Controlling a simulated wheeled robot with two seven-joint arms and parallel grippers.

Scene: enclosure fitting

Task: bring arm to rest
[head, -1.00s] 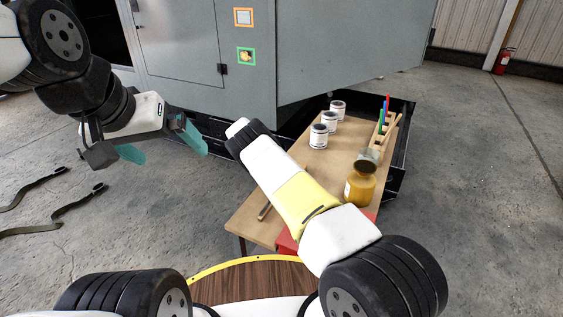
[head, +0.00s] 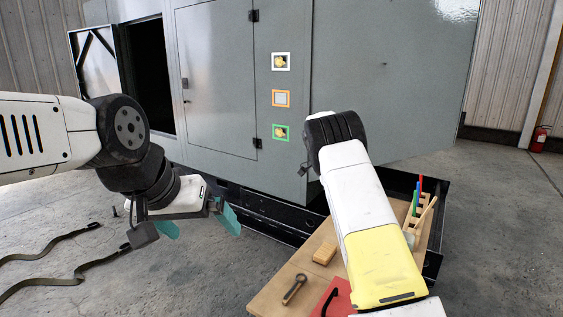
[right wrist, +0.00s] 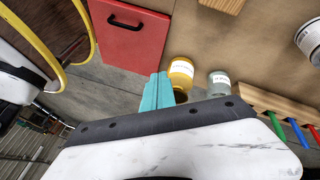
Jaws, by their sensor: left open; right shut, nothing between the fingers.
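My left gripper (head: 197,223) is open and empty, its teal fingers wide apart in front of the grey enclosure (head: 385,95), above the concrete floor. My right arm rises across the head view, hiding part of the bench; its gripper does not show there. In the right wrist view my right gripper (right wrist: 157,92) is shut, its teal fingers together with nothing between them. On the enclosure, the white frame (head: 273,62) and the green frame (head: 275,132) each hold a yellow part. The orange frame (head: 281,104) between them shows no yellow part.
The wooden bench (head: 262,298) carries a wooden block (head: 324,254), a wrench-like tool (head: 294,289) and a red case (right wrist: 120,45). A yellow jar (right wrist: 181,72) and a grey jar (right wrist: 220,82) show near the right gripper. Straps (head: 60,281) lie on the floor at left.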

